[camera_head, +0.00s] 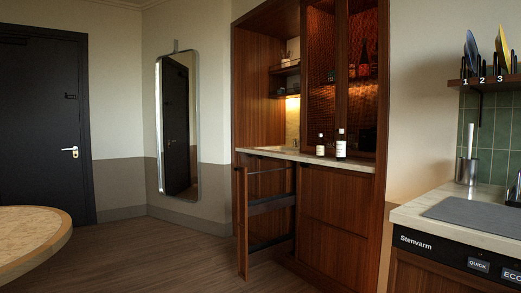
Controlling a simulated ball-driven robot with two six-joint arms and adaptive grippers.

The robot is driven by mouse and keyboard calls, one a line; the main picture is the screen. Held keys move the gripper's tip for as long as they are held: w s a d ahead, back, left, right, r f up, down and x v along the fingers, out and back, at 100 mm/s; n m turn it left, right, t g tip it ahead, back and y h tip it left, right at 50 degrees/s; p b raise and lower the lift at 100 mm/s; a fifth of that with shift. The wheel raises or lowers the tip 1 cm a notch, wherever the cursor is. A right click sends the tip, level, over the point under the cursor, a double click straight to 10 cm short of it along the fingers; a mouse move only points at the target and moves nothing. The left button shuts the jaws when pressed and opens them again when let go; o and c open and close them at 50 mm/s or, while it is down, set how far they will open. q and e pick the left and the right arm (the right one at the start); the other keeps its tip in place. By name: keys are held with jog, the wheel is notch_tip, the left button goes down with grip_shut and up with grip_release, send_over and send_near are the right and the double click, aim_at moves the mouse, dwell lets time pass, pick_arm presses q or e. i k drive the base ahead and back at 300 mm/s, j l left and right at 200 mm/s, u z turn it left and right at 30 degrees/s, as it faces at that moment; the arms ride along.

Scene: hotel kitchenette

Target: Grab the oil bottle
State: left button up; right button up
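Two small bottles with white labels stand upright on the counter of the wooden kitchenette cabinet. The taller bottle (341,146) has a light cap and stands at the right. The labels are too small to read, so I cannot tell which one is the oil bottle. A dark tall bottle (364,58) stands on a lit shelf above. Neither of my grippers can be made out in the head view.
A tall pull-out drawer (242,222) stands open below the cabinet counter (290,154). A round table (30,228) is at the lower left. A worktop (408,213) with a black-fronted appliance (440,254) is at the right. The floor (160,255) between is clear.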

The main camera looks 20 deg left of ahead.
aim_at(320, 148)
jog(key=u, duration=0.2)
jog(key=i+j+u, duration=0.1)
jog(key=i+u, duration=0.35)
jog(key=i, duration=0.15)
jog(key=i+j+u, duration=0.1)
jog(key=i+u, duration=0.25)
jog(key=i, duration=0.25)
jog(key=i+l+u, duration=0.1)
jog(key=i+u, duration=0.2)
jog(key=i, duration=0.3)
jog(key=i+z, duration=0.35)
jog(key=i+j+z, duration=0.15)
jog(key=i+z, duration=0.2)
jog(key=i, duration=0.2)
jog(key=i+l+z, duration=0.15)
jog(key=i+z, duration=0.15)
jog(key=i, duration=0.2)
jog(key=i+z, duration=0.3)
jog(key=i, duration=0.15)
